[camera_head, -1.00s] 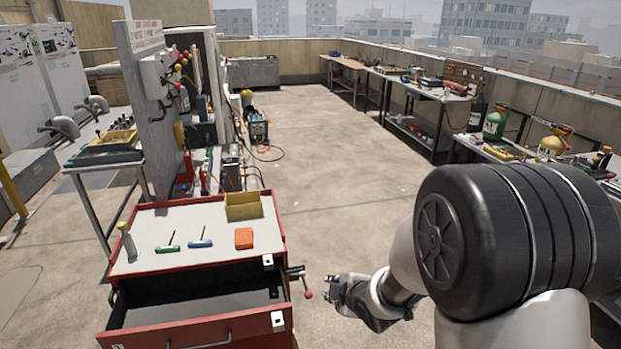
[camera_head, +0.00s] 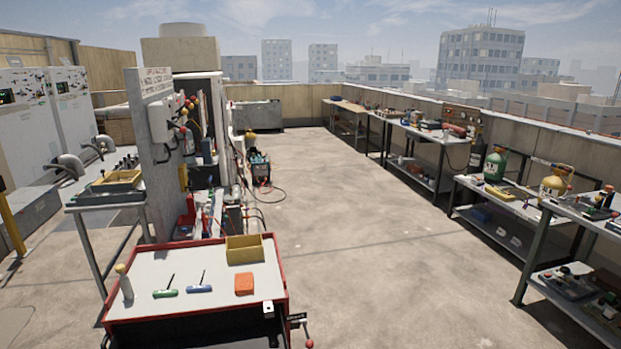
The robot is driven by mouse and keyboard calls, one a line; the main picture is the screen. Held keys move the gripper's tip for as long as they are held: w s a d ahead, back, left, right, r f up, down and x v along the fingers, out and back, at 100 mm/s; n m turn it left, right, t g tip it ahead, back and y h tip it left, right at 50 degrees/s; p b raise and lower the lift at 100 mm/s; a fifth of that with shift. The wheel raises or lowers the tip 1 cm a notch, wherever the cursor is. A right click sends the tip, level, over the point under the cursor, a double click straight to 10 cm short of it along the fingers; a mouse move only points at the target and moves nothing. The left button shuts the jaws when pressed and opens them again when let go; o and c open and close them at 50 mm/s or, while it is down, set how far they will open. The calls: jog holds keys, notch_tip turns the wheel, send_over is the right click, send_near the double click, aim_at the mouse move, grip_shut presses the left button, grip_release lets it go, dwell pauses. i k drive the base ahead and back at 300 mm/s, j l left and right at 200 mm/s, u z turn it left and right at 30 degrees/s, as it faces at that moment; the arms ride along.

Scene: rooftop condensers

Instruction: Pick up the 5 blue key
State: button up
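The blue key (camera_head: 199,288) is a T-handled hex key with a blue grip and a thin dark shaft pointing up. It lies on the pale top of the red tool cart (camera_head: 279,264), at the lower left of the head view. A similar key with a green handle (camera_head: 165,293) lies just to its left. Any number on the blue handle is too small to read. My gripper and arm do not show in the current head view.
On the cart top stand a yellow bin (camera_head: 244,250), an orange block (camera_head: 244,284) and a pale bottle-like item (camera_head: 124,283). A vise handle (camera_head: 308,342) sticks out at the cart's right. Open floor (camera_head: 370,250) lies right of the cart; workbenches (camera_head: 495,190) line the right wall.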

aim_at(208, 289)
jog(key=u, duration=1.35)
